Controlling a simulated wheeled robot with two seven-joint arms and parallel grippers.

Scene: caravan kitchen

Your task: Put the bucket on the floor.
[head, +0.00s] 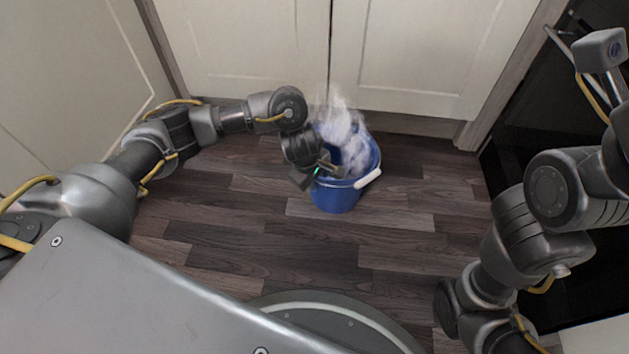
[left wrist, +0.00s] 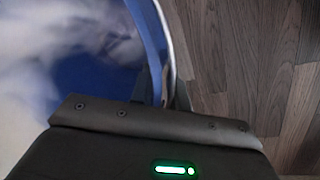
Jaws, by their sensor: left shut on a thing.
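The blue bucket (head: 338,197) is in the middle of the head view, in front of the white cupboard doors. It looks upright, at or close to the wooden floor; I cannot tell for certain whether its base touches. White steamy vapour rises from inside it. A white grip shows on its right side. My left gripper (head: 318,172) is at the bucket's left rim, shut on it. In the left wrist view the blue rim (left wrist: 152,40) runs between the fingers. My right arm is at the right of the head view, but its fingertips do not show.
The wooden floor (head: 240,235) is clear around the bucket. White cupboard doors (head: 420,50) stand behind it. A dark panel (head: 540,110) stands at the right, and a pale panel (head: 60,80) at the left.

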